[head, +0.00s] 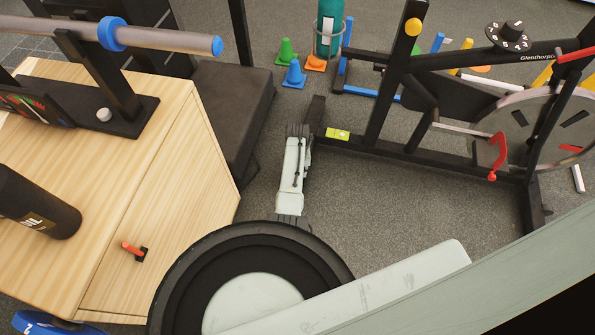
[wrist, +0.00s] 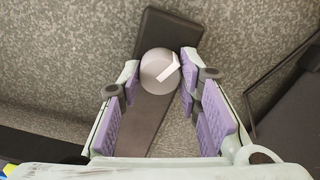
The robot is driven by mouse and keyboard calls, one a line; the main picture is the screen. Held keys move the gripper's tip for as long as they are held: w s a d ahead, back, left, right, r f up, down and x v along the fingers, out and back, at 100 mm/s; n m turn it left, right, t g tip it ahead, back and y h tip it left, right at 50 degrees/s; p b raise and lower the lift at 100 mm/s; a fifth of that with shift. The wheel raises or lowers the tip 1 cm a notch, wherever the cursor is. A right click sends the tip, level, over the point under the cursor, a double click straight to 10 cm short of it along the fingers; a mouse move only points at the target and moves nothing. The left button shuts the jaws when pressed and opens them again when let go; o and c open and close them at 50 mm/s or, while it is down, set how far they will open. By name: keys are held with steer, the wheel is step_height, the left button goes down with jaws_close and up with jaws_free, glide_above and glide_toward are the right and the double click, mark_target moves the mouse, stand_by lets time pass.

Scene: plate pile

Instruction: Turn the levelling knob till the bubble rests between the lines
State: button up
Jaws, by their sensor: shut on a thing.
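The levelling knob (wrist: 160,68) is a round grey cap with a white pointer mark, on a dark foot bar (wrist: 150,125) in the wrist view. My gripper (wrist: 161,78) has its purple-padded fingers on both sides of the knob and is shut on it. In the head view my gripper (head: 298,131) reaches down at the end of the black frame's foot and hides the knob. The level vial (head: 337,134) is a small yellow-green block on the black frame, just right of my gripper. Its bubble and lines are too small to read.
The black exercise machine (head: 450,158) with a flywheel stands right of my gripper. A dark padded bench (head: 225,95) and a wooden box (head: 150,200) are on the left. Small cones (head: 294,74) stand behind. Grey floor lies between.

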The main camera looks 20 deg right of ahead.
steer(key=shift+n, duration=0.5)
steer(key=o, duration=1.1)
steer(key=shift+o, duration=0.2)
step_height(320, 180, up, 12)
steer(key=shift+s, duration=0.1)
stand_by(0.4)
